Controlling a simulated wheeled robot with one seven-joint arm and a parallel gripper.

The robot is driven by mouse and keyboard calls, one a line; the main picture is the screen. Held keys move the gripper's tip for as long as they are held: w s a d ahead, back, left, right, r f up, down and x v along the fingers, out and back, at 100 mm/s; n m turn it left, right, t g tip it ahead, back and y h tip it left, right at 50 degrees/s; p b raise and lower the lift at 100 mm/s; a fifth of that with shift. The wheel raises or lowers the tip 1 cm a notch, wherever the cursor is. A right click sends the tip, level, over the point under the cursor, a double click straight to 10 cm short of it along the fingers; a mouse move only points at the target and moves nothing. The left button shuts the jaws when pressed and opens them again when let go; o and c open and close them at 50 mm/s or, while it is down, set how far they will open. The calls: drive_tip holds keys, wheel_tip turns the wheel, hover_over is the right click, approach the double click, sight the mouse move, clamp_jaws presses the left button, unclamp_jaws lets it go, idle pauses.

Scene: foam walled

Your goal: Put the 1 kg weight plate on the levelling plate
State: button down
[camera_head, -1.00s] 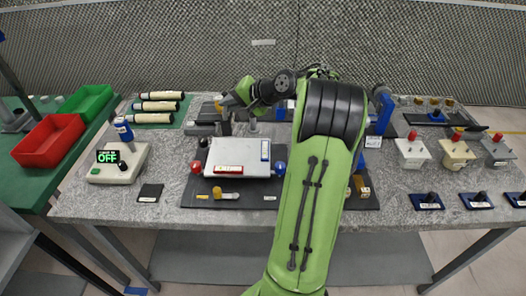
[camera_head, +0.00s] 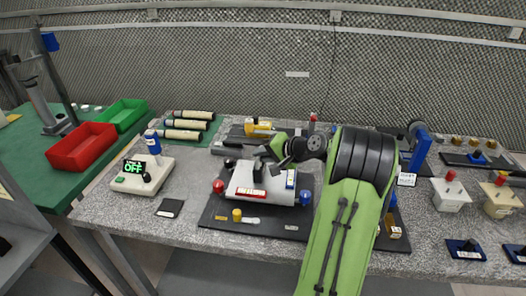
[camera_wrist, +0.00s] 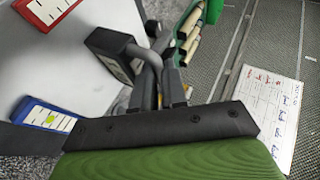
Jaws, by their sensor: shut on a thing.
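The levelling plate (camera_head: 240,179) is a white slab on a dark mat, with a red level (camera_head: 250,193) along its front edge and a blue level (camera_head: 291,179) at its right. In the wrist view the plate (camera_wrist: 85,55) fills the left side. My gripper (camera_head: 268,160) is over the back part of the plate. In the wrist view my gripper (camera_wrist: 160,65) is shut on the grey handle of a dark block with a pale label, apparently the weight plate (camera_wrist: 112,52). The block overlaps the levelling plate there; I cannot tell whether they touch. My arm hides part of the area.
Red (camera_head: 219,186) and blue (camera_head: 305,197) knobs stand beside the plate. A control box reading OFF (camera_head: 140,175) stands left. Red (camera_head: 82,146) and green (camera_head: 122,114) bins are far left. A blue stand (camera_head: 420,150) is right of my arm.

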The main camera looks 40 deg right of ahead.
drive_tip(key=c, duration=1.6)
unclamp_jaws()
drive_tip(key=shift+f, duration=0.15)
drive_tip(key=o, duration=0.4)
drive_tip(key=shift+o, duration=0.2)
